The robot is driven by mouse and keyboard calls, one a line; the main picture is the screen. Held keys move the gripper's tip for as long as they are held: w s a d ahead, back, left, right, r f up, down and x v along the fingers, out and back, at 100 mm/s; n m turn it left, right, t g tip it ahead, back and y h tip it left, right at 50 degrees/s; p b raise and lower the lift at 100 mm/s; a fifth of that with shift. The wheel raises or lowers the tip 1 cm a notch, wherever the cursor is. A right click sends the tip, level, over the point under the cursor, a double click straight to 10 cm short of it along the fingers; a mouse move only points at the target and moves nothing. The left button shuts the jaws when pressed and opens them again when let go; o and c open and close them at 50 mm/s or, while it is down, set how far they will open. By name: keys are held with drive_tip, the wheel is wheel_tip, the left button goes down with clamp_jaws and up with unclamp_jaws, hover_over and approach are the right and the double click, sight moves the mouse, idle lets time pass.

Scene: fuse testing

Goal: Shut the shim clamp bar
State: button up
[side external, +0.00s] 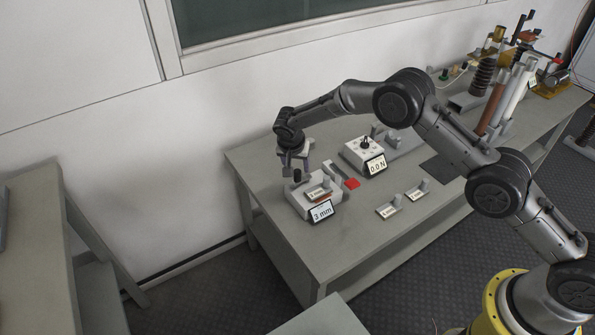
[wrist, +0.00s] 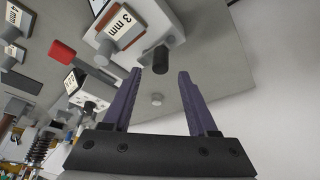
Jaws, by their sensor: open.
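The shim fixture (side external: 300,207) is a pale grey block at the left end of the bench, with a "3 mm" sign on its front. A shim labelled 3 mm (wrist: 122,28) sits on it. A black upright cylinder (wrist: 160,60) stands at its edge. A grey bar (side external: 333,171) beside the block seems to be the clamp bar, swung off the shim. A red piece (side external: 352,183) lies at its end and shows in the wrist view (wrist: 62,52). My gripper (side external: 293,160) is open and empty above the black cylinder, which appears between and beyond the fingertips (wrist: 160,72).
A white box with a black knob (side external: 365,146) and a "0.0 N" sign stands right of the fixture. Two loose labelled shims (side external: 388,210) lie on the bench front. Tall tubes and coils (side external: 500,85) crowd the far right end. The wall is close behind.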

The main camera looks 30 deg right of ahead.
sight(297, 171)
drive_tip(key=shift+x, duration=2.3)
clamp_jaws()
